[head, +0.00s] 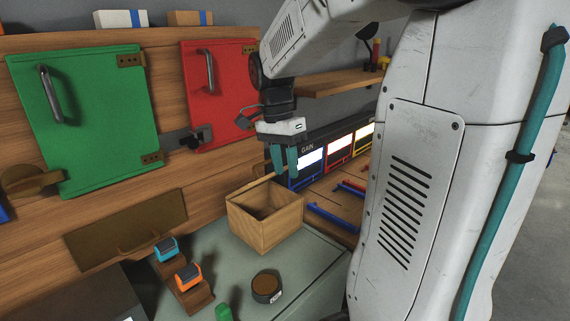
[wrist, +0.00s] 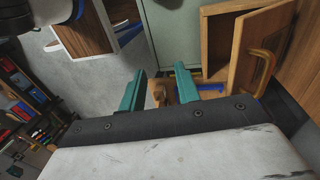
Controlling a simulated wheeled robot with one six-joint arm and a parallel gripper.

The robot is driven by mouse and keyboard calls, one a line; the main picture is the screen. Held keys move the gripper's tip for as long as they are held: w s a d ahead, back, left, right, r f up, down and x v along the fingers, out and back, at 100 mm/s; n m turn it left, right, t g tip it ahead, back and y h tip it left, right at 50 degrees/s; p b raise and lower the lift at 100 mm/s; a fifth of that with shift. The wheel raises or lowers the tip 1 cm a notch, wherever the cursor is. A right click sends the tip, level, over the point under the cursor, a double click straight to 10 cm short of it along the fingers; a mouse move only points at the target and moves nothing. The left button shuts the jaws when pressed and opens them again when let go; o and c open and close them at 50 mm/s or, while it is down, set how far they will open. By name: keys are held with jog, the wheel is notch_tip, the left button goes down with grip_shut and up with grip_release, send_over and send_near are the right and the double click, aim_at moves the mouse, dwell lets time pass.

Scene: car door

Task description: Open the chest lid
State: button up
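The chest is a small open-topped wooden box (head: 270,228) on the grey-green worktop. Its dark inside shows from above. The lid (head: 250,187) is swung up and shows nearly edge-on along the box's back left side. In the wrist view the lid (wrist: 250,42) stands away from the box (wrist: 217,42), with a yellow handle (wrist: 262,72) on its outer face. My gripper (head: 286,168) points down above the far right part of the chest, apart from the handle. Its two teal fingers (wrist: 159,90) are spread with a gap between them and hold nothing visible.
A green door (head: 90,120) and a red door (head: 218,95) are on the wooden wall at left. Display panels (head: 338,150) stand behind the chest, with coloured handles (head: 333,217) before them.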

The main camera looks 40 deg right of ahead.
jog(key=t, duration=0.1)
send_near(257, 175)
jog(key=w+d+r, duration=0.2)
jog(key=d, duration=0.2)
jog(key=f, duration=0.7)
jog(key=shift+s+f, duration=0.4)
grip_shut()
